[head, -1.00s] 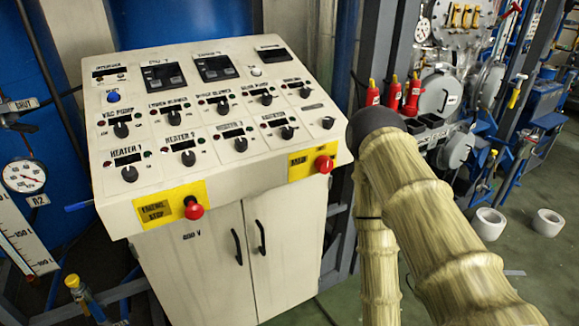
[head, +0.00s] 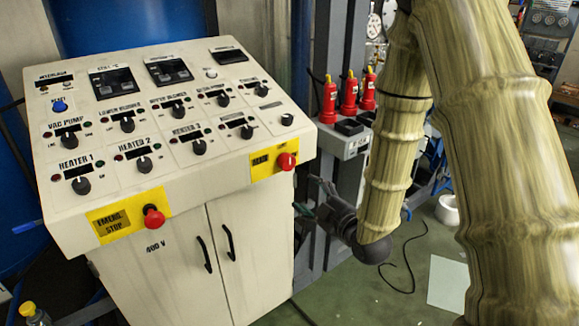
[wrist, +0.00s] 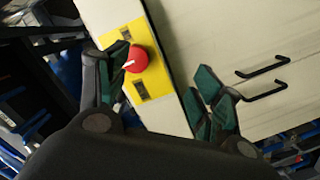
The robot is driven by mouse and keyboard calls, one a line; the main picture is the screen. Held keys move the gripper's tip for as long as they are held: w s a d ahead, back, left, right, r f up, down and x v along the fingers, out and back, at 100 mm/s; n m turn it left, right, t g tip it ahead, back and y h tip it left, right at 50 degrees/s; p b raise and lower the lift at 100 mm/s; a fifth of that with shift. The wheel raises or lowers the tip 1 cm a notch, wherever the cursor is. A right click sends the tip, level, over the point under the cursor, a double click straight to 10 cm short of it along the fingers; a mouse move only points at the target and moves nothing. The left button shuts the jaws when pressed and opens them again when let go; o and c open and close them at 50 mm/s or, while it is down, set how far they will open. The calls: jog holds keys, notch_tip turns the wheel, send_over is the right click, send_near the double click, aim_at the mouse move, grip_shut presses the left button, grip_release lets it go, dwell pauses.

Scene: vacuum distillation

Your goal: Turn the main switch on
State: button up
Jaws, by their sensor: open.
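The control cabinet (head: 170,150) has a sloped panel of knobs. At the right end of its front edge, a red rotary knob sits on a yellow plate (head: 262,164); I take this knob (head: 286,161) as the main switch. In the wrist view the same red knob (wrist: 137,59) shows a pale line on its face. My gripper (head: 307,197) is open and empty, just right of and below the knob in the head view. In the wrist view my gripper (wrist: 160,76) has its green fingers spread, the knob lying nearer the left finger. Contact is not visible.
A red emergency stop button (head: 154,217) on a yellow plate sits at the left of the same front edge. Cabinet doors with dark handles (head: 228,242) lie below. Green floor at right is mostly clear.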

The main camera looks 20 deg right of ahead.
aim_at(290, 165)
jog(key=shift+n+t+y, duration=0.3)
jog(key=shift+n+t, duration=0.2)
jog(key=shift+n, duration=0.1)
jog(key=w+a+r+p, duration=0.1)
jog(key=w, duration=0.2)
jog(key=w+a+r+p, duration=0.1)
jog(key=w, duration=0.3)
jog(key=w+r+p, duration=0.1)
jog(key=w, duration=0.3)
jog(key=shift+a+r+p, duration=0.3)
jog(key=shift+a+p, duration=0.1)
jog(key=c, duration=1)
jog(key=shift+d, duration=0.15)
